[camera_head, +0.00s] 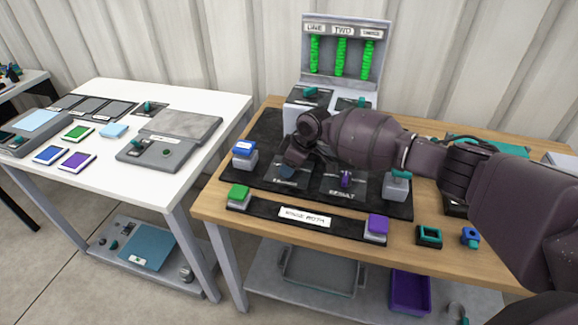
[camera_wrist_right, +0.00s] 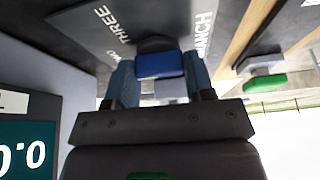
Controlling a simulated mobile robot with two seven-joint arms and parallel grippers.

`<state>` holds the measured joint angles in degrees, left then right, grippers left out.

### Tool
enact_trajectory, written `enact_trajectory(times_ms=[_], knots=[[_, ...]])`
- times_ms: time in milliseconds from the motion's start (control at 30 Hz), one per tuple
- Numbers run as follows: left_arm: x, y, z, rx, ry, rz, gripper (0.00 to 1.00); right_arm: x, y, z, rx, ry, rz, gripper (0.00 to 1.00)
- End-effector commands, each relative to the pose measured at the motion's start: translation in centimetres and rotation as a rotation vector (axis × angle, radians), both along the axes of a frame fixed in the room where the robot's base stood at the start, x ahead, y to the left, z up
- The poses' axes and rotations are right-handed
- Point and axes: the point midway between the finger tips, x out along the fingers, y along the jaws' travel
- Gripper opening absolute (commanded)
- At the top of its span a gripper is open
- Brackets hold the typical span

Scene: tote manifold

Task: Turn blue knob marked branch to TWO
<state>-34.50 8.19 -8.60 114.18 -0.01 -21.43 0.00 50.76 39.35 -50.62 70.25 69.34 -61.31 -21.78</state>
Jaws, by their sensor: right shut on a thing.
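The blue knob (camera_wrist_right: 160,65) shows between the two fingers of my right gripper (camera_wrist_right: 160,84) in the right wrist view. The gripper is shut on it. On the dark plate (camera_wrist_right: 82,22) around the knob I read "THREE", "TWO" and part of the branch label. In the head view my right gripper (camera_head: 288,168) is over the left plate of the black mat, largely hiding the knob. Which mark the knob points to I cannot tell. My left gripper is not in view.
Behind stands a panel (camera_head: 345,20) with three green columns. A white table (camera_head: 215,104) is at left.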

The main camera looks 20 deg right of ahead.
Motion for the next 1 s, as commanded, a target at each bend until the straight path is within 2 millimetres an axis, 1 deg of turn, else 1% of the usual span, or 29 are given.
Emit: enact_trajectory(times_ms=[33, 433, 633, 667, 800, 833, 1000], knots=[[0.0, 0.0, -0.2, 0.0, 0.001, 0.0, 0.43, -0.1, -0.1, -0.4, -0.002, 0.005, 0.014, 0.25], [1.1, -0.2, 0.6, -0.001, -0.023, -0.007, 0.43, -0.1, -0.1, -0.1, -0.004, 0.003, 0.056, 0.25], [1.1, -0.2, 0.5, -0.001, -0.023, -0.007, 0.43, -0.1, -0.1, -0.1, -0.004, 0.003, 0.056, 0.25], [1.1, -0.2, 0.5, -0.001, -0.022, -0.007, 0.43, -0.1, -0.1, -0.1, -0.004, 0.003, 0.055, 0.5], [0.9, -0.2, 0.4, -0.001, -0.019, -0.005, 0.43, -0.1, -0.1, -0.1, -0.003, 0.002, 0.055, 0.72], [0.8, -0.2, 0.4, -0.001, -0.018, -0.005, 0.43, -0.1, -0.1, -0.1, -0.003, 0.002, 0.055, 0.74], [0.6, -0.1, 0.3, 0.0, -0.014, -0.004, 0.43, 0.0, 0.0, 0.0, -0.002, 0.002, 0.055, 0.74]])
